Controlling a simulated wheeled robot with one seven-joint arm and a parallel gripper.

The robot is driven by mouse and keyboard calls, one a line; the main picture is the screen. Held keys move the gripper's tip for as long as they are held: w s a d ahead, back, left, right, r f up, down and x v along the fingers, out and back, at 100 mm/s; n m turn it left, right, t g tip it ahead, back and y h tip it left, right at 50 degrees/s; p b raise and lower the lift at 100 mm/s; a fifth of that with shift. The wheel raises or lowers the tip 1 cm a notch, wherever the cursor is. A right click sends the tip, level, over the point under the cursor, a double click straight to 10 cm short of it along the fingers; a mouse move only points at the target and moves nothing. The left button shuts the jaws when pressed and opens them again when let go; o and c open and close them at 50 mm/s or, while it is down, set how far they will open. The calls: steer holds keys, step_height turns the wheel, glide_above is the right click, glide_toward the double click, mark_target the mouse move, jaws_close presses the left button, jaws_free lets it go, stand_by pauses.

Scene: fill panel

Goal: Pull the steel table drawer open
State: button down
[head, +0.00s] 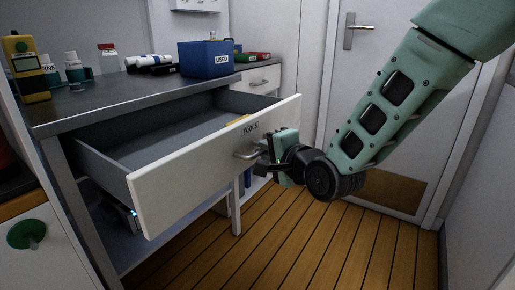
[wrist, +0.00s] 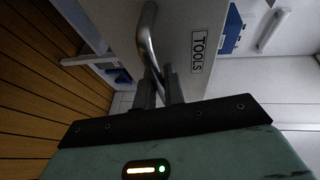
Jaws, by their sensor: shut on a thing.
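The steel table drawer (head: 190,184) is pulled well out from under the dark table top (head: 130,92). Its white front carries a "TOOLS" label, and its grey inside shows, with a small yellow thing near the front. The drawer's metal bar handle (head: 247,153) is on the front, right of its middle. My gripper (head: 268,152) is at the handle, shut on it. In the wrist view the two fingers (wrist: 160,88) close around one end of the curved handle (wrist: 147,38), beside the "TOOLS" label (wrist: 199,52). The fingertips are partly hidden in the head view.
On the table top stand a blue "USED" box (head: 207,60), a yellow device (head: 29,70), small bottles and dark cylinders. A lower shelf is under the drawer. Wooden floor (head: 330,245) lies clear in front, with a closed door (head: 375,60) behind my arm.

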steer(key=shift+s+d, duration=0.35)
steer(key=shift+d, duration=0.1)
steer(key=c, duration=1.5)
jaws_free()
